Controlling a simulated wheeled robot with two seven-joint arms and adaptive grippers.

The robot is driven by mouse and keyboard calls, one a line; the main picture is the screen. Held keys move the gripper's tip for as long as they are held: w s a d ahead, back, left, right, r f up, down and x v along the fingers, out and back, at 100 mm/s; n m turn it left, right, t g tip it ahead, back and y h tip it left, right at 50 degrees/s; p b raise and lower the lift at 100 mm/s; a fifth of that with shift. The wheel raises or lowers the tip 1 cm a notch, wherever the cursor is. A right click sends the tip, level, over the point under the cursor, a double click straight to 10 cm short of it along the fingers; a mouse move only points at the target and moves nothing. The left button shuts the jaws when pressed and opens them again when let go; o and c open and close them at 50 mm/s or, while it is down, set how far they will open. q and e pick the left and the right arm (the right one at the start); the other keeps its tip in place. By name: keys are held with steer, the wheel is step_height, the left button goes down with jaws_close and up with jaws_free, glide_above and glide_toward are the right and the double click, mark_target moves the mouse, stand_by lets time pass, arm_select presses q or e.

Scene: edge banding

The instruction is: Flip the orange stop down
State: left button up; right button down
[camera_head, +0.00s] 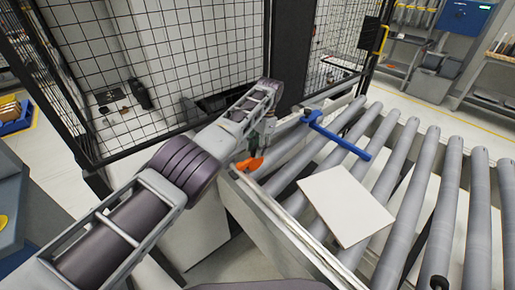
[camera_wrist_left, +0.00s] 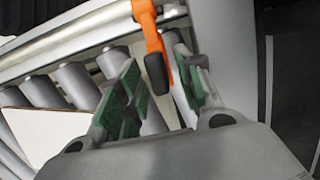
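The orange stop (camera_head: 250,164) sits at the near left edge of the roller conveyor, by the metal side rail. My left gripper (camera_head: 259,150) is right at it, partly hidden by the forearm in the head view. In the left wrist view, the orange stop (camera_wrist_left: 151,30) is an arm with a dark rounded end. That end lies between the two green-padded fingers of the gripper (camera_wrist_left: 158,76). The fingers are spread, with gaps visible beside the stop, so it is not clamped. My right gripper is not in view.
A white panel (camera_head: 348,205) lies on the grey rollers (camera_head: 408,200). A blue bar (camera_head: 336,136) crosses the rollers behind it. A black mesh fence (camera_head: 215,45) stands behind the arm. A blue-grey unit (camera_head: 35,215) is at the left.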

arm_select(q)
steer(key=shift+r, duration=0.15)
steer(key=shift+s+a+r+v, duration=0.1)
steer(key=shift+s+a+v, duration=0.15)
steer(key=shift+v, duration=1.3)
steer(key=shift+s+a+r+v, duration=0.1)
steer(key=shift+s+a+v, duration=0.2)
steer(key=shift+v, duration=1.25)
steer(key=shift+s+a+r+v, duration=0.1)
steer(key=shift+a+v, duration=0.25)
steer(key=shift+v, duration=1.2)
steer(key=shift+f, duration=0.1)
